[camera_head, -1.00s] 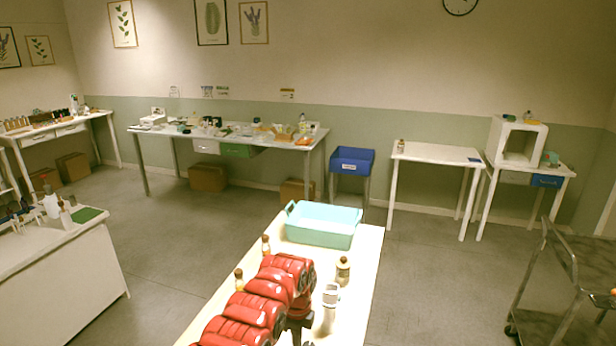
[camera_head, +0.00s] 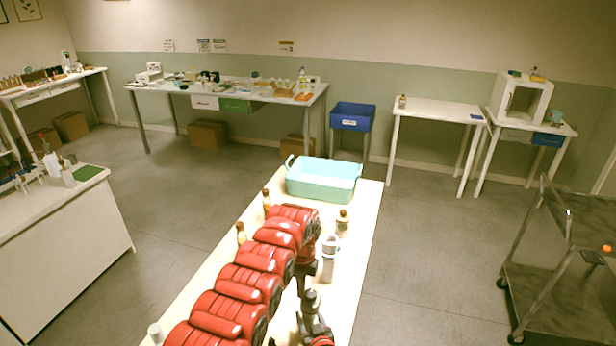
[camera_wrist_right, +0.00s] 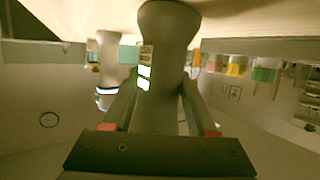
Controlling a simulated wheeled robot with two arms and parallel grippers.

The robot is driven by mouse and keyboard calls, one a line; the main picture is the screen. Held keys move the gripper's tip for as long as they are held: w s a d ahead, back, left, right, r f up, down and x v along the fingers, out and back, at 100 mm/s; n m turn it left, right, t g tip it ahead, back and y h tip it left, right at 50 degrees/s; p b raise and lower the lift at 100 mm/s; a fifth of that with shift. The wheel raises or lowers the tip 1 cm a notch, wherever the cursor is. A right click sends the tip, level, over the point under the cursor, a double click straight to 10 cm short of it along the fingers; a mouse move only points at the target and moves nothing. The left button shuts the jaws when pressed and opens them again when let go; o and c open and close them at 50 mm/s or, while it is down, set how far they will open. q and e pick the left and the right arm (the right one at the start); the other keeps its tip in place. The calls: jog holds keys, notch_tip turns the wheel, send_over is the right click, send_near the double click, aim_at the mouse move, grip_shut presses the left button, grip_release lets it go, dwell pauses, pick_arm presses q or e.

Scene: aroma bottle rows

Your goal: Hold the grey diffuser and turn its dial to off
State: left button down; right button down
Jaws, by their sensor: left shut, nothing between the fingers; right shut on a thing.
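In the right wrist view, the grey diffuser (camera_wrist_right: 165,60) stands large and close, with a small label and bright green-white marks on its side. My right gripper (camera_wrist_right: 160,105) is shut around its narrower body. I cannot make out its dial. In the head view, my red left arm reaches over the pale table and bends down at its end. My left gripper (camera_head: 306,270) is shut and empty, close beside a pale grey upright device (camera_head: 328,268). I cannot tell whether this device is the one in my right gripper. The left fingertips are partly hidden.
A teal basket (camera_head: 322,180) stands at the table's far end. Small brown bottles stand near the arm, one at the left (camera_head: 241,233) and one at the right (camera_head: 342,222). A metal cart (camera_head: 560,285) stands at right. The table's right edge strip is clear.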

pick_arm(q)
jog(key=shift+s+d, duration=0.1)
jog(key=shift+d, duration=0.2)
jog(key=shift+a, duration=0.45)
jog(key=shift+r, duration=0.1)
jog(key=shift+a+r, duration=0.1)
jog(key=shift+r, duration=2.8)
jog(key=shift+f, duration=2.95)
jog(key=shift+s+d, duration=0.1)
jog(key=shift+d, duration=0.7)
